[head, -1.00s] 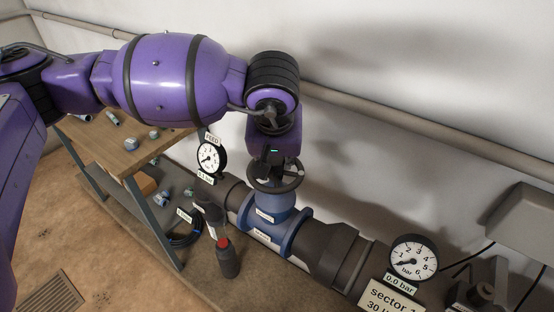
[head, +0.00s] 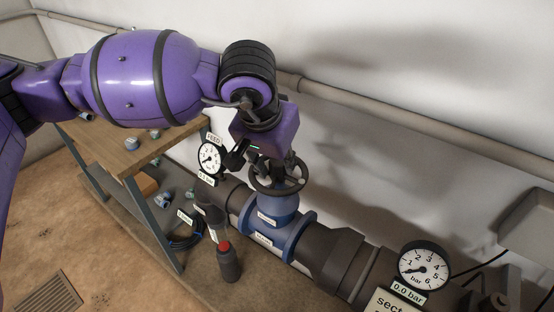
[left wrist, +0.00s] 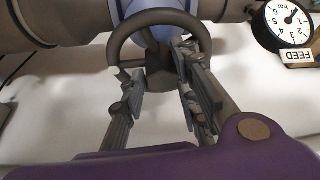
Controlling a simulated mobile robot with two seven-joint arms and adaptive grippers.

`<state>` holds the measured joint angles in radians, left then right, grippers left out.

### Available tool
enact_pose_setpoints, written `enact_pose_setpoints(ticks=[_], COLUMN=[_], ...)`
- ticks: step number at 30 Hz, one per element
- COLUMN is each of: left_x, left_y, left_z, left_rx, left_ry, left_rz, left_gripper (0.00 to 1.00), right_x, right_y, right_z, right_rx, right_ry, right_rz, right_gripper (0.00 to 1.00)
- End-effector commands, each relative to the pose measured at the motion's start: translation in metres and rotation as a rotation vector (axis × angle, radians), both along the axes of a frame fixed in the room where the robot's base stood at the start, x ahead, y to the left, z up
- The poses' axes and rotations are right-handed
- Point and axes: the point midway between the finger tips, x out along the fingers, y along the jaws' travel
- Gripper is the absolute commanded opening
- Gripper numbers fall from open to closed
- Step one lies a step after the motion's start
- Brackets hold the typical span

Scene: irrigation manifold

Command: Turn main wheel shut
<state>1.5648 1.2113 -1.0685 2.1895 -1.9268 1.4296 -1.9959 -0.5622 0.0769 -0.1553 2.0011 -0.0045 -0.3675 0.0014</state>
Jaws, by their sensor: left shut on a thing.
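The main wheel (head: 303,182) is a dark handwheel with spokes, on top of a blue valve body (head: 277,233) in the grey pipe. My left gripper (head: 266,168) comes down on it from above, tilted, its fingers partly hidden by the wrist. In the left wrist view the wheel rim (left wrist: 122,42) arches ahead, and the gripper fingers (left wrist: 162,78) stand on either side of a dark part of the wheel near its middle. The gripper is shut on the wheel. Exactly which part it clasps is hard to see. My right gripper is not in view.
A FEED gauge (head: 210,158) stands close left of the wheel. A second gauge (head: 424,268) reads about 0.0 bar at the right. A wooden bench (head: 103,146) is at left; a wall pipe (head: 400,127) runs behind.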

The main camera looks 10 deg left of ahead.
Motion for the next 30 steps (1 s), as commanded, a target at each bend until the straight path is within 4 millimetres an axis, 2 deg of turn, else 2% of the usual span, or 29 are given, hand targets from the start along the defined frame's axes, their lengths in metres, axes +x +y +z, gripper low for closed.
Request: enact_pose_setpoints(ticks=[4,5,8,19,23,26,30], left_x=[0.0,0.0,0.0,0.0,-0.001,-0.004,-0.013], left_y=[-0.005,-0.005,-0.005,-0.002,-0.002,-0.001,0.001], left_z=[0.002,0.002,0.002,0.0,0.002,0.011,0.036], left_rx=[-0.011,-0.012,-0.011,-0.006,-0.005,-0.005,-0.006], left_ry=[-0.004,-0.004,-0.004,-0.001,-0.001,-0.003,-0.005], left_rz=[-0.009,-0.008,-0.007,-0.002,-0.002,-0.002,-0.003], left_gripper=[0.03,0.3,0.41,0.41,0.41,0.41,0.41], right_x=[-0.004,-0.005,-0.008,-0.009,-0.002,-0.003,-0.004], right_y=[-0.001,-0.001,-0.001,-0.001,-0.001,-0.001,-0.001], right_z=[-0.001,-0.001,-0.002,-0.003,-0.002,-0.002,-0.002], right_rx=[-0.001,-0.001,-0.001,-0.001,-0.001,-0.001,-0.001], right_ry=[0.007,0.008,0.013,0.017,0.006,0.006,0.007], right_rz=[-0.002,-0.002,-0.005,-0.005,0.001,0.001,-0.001], right_gripper=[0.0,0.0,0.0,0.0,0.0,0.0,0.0])
